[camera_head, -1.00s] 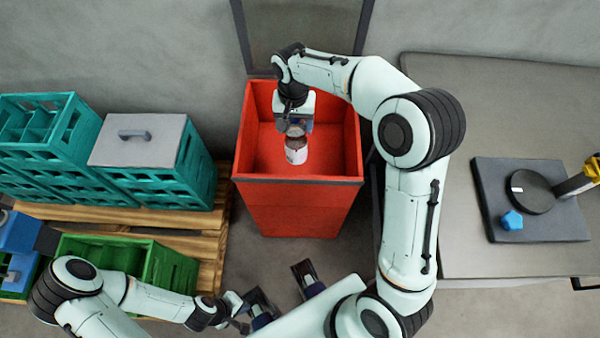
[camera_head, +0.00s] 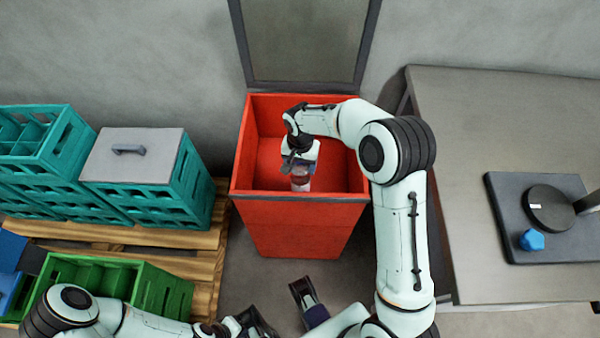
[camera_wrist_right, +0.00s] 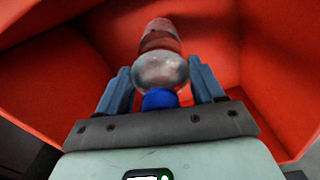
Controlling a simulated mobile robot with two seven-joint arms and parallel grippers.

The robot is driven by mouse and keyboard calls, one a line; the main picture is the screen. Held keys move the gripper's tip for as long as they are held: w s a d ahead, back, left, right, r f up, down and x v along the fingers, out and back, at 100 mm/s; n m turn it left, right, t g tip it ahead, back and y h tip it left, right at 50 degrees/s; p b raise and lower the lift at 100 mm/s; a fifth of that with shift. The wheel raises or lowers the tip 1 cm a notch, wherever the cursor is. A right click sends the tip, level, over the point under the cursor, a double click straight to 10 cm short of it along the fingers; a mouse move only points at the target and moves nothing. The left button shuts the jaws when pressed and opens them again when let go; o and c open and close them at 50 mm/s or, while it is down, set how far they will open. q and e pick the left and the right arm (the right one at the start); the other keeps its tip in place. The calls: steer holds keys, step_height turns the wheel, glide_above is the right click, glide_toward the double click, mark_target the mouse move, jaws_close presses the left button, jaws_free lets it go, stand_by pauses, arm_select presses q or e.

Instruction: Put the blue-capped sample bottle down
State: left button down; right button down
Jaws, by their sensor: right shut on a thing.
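The blue-capped sample bottle is in my right gripper (camera_head: 300,168), inside the open red bin (camera_head: 300,228). In the right wrist view the fingers of my right gripper (camera_wrist_right: 160,88) stand on either side of the bottle (camera_wrist_right: 160,70). Its blue cap (camera_wrist_right: 159,99) is nearest the palm, and its reddish-brown body points away into the bin. In the head view the clear and reddish bottle (camera_head: 300,182) hangs upright below the gripper, near the bin's front wall. Whether it touches the bin floor is unclear. My left gripper (camera_head: 240,325) is low at the picture's bottom edge, its jaws unclear.
The bin's raised lid (camera_head: 305,42) stands behind it. A pallet (camera_head: 190,240) at left bears teal crates (camera_head: 150,205) and a green crate (camera_head: 165,290). At right, a grey table (camera_head: 465,190) holds a dark stand (camera_head: 550,250) and a blue piece (camera_head: 531,240).

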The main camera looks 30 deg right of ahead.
steer(key=shift+f+b, duration=0.3)
steer(key=shift+f, duration=2)
steer(key=shift+f, duration=0.2)
steer(key=shift+c, duration=0.7)
jaws_free()
steer(key=shift+r, duration=0.1)
steer(key=shift+r, duration=0.35)
step_height(320, 180, up, 12)
steer(key=shift+f+p, duration=0.25)
steer(key=shift+p, duration=0.6)
